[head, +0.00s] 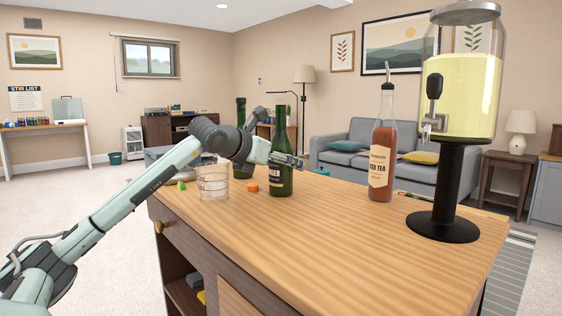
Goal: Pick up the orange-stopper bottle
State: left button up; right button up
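A dark green bottle (281,182) with a dark, cream-lettered label stands upright on the wooden counter. A second green bottle (241,112) stands behind my arm, partly hidden. A small orange piece (250,187) lies on the counter beside the front green bottle; I cannot tell whether it is a stopper. A red-brown bottle (382,150) with a cream label and a metal pourer stands farther right. No orange stopper shows on any bottle. My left gripper (292,160) is at the front green bottle's upper body, overlapping it; its finger opening is unclear. My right gripper is out of view.
A clear glass (213,183) and a small green piece (181,185) are at the counter's left end. A drink dispenser (460,110) with yellow liquid stands on a black pedestal at the right. The front middle of the counter (330,240) is clear.

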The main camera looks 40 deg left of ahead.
pick_arm(q)
jog(key=shift+c, duration=0.6)
jog(key=c, duration=1.4)
grip_shut()
jog(key=shift+r, duration=0.15)
